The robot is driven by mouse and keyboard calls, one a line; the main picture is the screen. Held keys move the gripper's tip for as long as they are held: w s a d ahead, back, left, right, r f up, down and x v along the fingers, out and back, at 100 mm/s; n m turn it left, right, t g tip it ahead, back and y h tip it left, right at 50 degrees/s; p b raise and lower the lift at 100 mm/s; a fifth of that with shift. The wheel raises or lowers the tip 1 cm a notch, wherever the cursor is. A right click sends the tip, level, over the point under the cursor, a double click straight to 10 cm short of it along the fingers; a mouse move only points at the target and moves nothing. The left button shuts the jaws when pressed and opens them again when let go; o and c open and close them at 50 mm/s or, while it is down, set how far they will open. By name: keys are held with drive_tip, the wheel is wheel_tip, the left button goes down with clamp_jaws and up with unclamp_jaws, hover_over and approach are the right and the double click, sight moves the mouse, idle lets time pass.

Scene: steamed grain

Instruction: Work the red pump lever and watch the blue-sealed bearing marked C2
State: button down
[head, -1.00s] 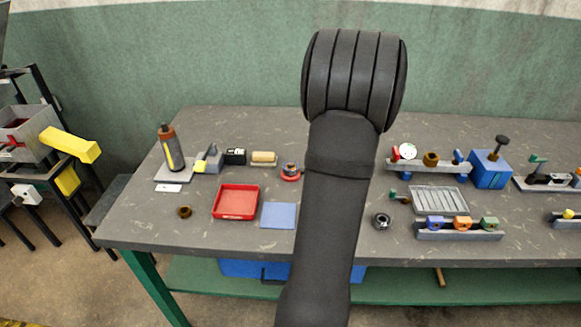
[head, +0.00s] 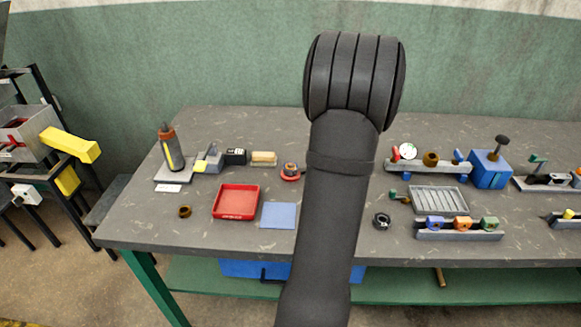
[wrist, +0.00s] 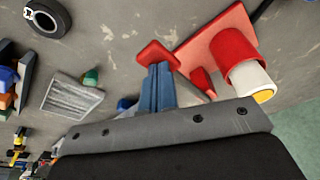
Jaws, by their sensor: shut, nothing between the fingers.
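In the wrist view my gripper (wrist: 160,68) shows as two blue fingers, shut together with nothing between them. Their tips are at a red pad (wrist: 158,52), which seems to be the end of the red pump lever; I cannot tell whether they touch it. Beside it is a red base plate with a red cylinder (wrist: 240,55) that has a white and yellow end. In the head view my arm hides the gripper and the pump. A dark ring, probably a bearing, (head: 381,221) lies on the bench; it is also in the wrist view (wrist: 48,15). I cannot make out a blue seal or C2.
A ribbed grey tray (head: 438,200) and a rail with coloured blocks (head: 460,235) stand right of my arm. A blue box (head: 490,169) is behind them.

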drive_tip(key=shift+f, duration=1.45)
drive_tip(key=shift+r, duration=3.85)
drive_tip(key=shift+f, duration=0.1)
